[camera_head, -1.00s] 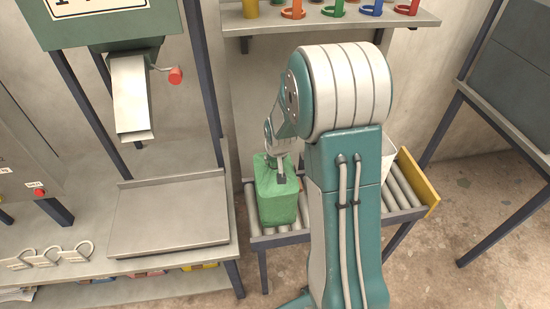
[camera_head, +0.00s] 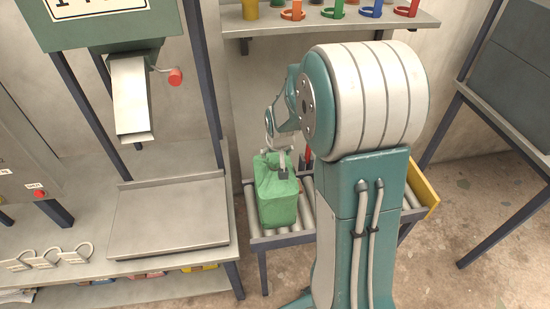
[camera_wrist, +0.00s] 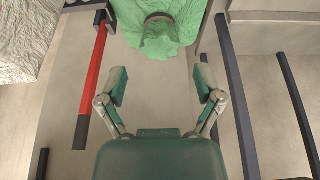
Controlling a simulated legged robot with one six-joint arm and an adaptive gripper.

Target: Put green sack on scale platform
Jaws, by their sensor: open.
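The green sack (camera_head: 277,203) stands upright on the roller conveyor in the head view. Its top and a tied neck also show at the top edge of the wrist view (camera_wrist: 185,18). My gripper (camera_wrist: 161,84) is open, with nothing between its fingers; the sack lies ahead of the fingertips. In the head view my gripper (camera_head: 283,168) appears over or beside the sack's top, partly hidden by my arm; contact cannot be told. The scale platform (camera_head: 170,222) is a flat grey plate on the bench at left, and it is empty.
The roller conveyor (camera_head: 306,206) has a yellow end board (camera_head: 421,191). A metal chute (camera_head: 131,98) with a red knob (camera_head: 175,76) hangs above the platform. A shelf (camera_head: 335,22) holds coloured rings. A white sack (camera_wrist: 25,40) and a red bar (camera_wrist: 92,75) show in the wrist view.

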